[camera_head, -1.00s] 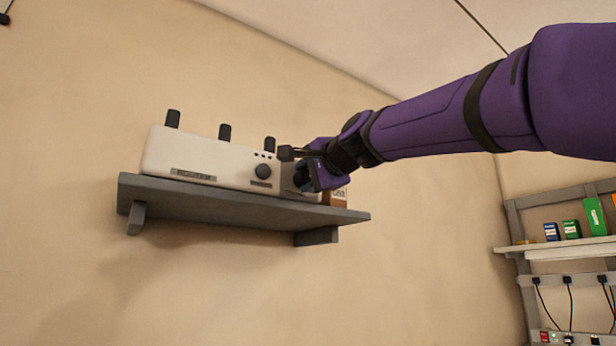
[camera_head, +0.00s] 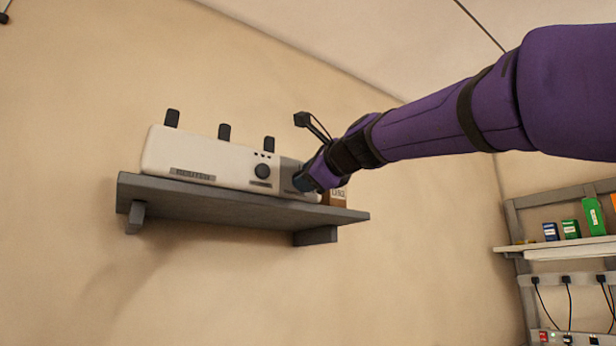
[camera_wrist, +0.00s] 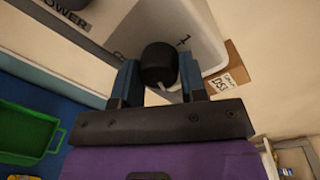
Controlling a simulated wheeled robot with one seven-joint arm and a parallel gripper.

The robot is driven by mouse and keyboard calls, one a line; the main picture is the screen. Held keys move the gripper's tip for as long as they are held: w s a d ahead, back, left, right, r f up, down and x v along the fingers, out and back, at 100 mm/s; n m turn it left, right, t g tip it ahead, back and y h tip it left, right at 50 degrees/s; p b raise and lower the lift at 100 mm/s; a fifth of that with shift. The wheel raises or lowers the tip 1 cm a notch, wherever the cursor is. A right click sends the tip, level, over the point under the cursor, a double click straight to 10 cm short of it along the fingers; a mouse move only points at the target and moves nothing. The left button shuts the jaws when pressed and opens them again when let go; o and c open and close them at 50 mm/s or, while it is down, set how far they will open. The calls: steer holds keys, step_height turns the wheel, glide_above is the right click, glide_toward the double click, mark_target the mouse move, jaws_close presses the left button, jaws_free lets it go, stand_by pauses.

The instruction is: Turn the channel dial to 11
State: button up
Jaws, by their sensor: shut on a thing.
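A white box-shaped radio unit (camera_head: 215,163) with a grey panel at its right end stands on a grey wall shelf. The channel dial (camera_wrist: 158,62) is a dark round knob on the grey panel, seen in the wrist view between my two blue fingers. My gripper (camera_head: 302,181) is at that right end and is shut on the dial; its fingers hide the dial in the head view. A dark "1"-like mark (camera_wrist: 183,42) shows on the panel beside the dial. The other numbers and the dial's setting cannot be read.
A second dark knob (camera_head: 263,171) sits left of my gripper; the wrist view shows "POWER" lettering near it. Several black stubs rise from the unit's top. A small brown box (camera_head: 337,196) stands close right on the shelf (camera_head: 220,204). A rack (camera_head: 560,250) is far right.

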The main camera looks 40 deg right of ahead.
steer(key=shift+f+m, duration=0.1)
steer(key=shift+m, duration=0.5)
steer(key=o, duration=0.9)
steer(key=s, duration=1)
steer(key=shift+s+d+r, duration=0.2)
steer(key=shift+s+r, duration=0.15)
steer(key=shift+s, duration=0.05)
